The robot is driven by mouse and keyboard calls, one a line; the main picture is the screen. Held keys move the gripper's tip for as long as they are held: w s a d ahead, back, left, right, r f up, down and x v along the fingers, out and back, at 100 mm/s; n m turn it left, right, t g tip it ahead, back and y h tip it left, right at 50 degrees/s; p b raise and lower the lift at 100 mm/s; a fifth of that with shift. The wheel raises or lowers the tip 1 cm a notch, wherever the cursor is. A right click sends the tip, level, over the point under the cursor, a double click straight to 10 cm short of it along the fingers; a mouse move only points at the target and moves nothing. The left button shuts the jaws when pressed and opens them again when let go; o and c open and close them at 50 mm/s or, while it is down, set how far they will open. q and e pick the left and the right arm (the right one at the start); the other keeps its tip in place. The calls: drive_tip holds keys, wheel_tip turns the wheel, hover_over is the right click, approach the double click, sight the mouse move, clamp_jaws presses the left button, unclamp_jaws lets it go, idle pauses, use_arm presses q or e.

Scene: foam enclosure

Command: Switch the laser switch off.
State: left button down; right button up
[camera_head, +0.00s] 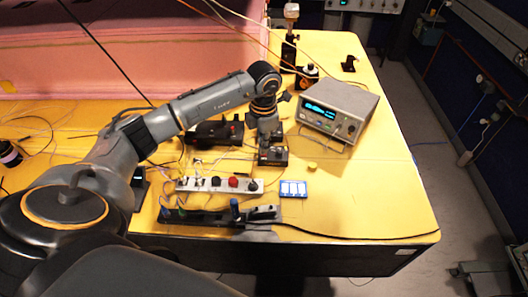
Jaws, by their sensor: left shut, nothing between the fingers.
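My left arm comes in from the left and bends down over the yellow table. My left gripper (269,137) points down at the table's middle and is shut and empty. Right below its fingertips is a small dark box (273,157); I cannot tell whether they touch. The laser switch cannot be made out for certain. A pale strip with knobs, one of them red (233,182), and a dark strip with blue knobs (195,216) lie nearer the front edge. My right gripper is not in view.
A grey instrument with a lit cyan display (338,108) stands right of the gripper. A black cylindrical device (214,133) lies left of it. A blue-and-white item (293,189) lies near the front. Cables cross the table (380,190); its right side is mostly clear.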

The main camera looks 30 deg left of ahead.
sight(264, 155)
use_arm(q)
drive_tip(key=shift+f+b, duration=0.95)
drive_tip(key=shift+f, duration=0.2)
idle(0.4)
drive_tip(key=shift+s+r, duration=0.1)
drive_tip(key=shift+r+p, duration=0.7)
drive_tip(key=shift+r, duration=0.15)
drive_tip(key=shift+r+p, duration=1.45)
drive_tip(key=shift+r, duration=1.15)
